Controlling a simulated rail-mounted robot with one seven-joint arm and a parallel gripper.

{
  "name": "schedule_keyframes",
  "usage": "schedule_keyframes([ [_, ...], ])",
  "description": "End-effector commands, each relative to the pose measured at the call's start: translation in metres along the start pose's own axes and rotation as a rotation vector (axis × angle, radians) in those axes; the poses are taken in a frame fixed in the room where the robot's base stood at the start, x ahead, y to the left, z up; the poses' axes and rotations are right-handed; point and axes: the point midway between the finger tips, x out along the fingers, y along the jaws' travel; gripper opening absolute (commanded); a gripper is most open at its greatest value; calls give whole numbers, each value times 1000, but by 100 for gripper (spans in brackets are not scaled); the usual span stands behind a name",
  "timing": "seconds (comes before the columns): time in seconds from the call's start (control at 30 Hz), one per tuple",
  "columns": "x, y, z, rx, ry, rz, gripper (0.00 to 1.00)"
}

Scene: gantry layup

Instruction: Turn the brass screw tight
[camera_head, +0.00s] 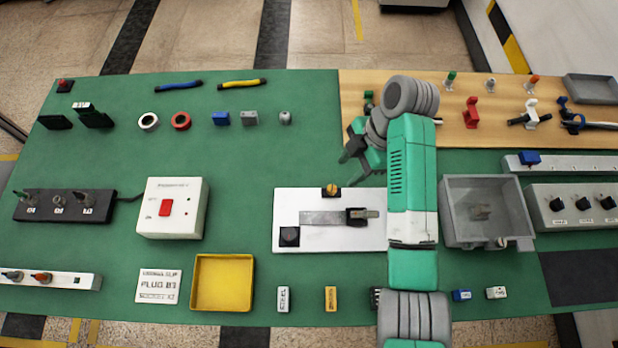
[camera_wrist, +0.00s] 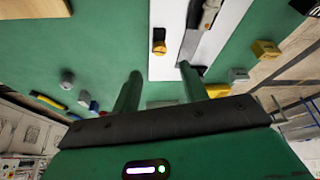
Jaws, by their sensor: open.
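The brass screw (camera_head: 331,189) sits on a dark block at the far edge of a white plate (camera_head: 290,207) in the head view. In the wrist view the brass screw (camera_wrist: 159,46) shows just beyond the gap between my fingers, apart from both. My gripper (camera_head: 350,169) is open and empty, tilted, close to the screw on its far right side in the head view. Its two green fingers also show in the wrist view (camera_wrist: 160,71). The screw's thread and seat are hidden.
The white plate also carries a grey metal strip (camera_head: 320,218) with a dark clamp and a black block (camera_head: 289,236). A grey box (camera_head: 453,200) stands right of my arm. A white switch box (camera_head: 186,194) stands left.

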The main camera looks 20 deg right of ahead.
Motion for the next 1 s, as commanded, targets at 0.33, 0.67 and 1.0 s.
schedule_keyframes([
  [0.33, 44, 1, 0, -1, 0, 2, 43],
  [0.67, 77, 2, -2, 1, -2, 4, 43],
  [1.0, 77, 2, -2, 1, -2, 4, 2],
])
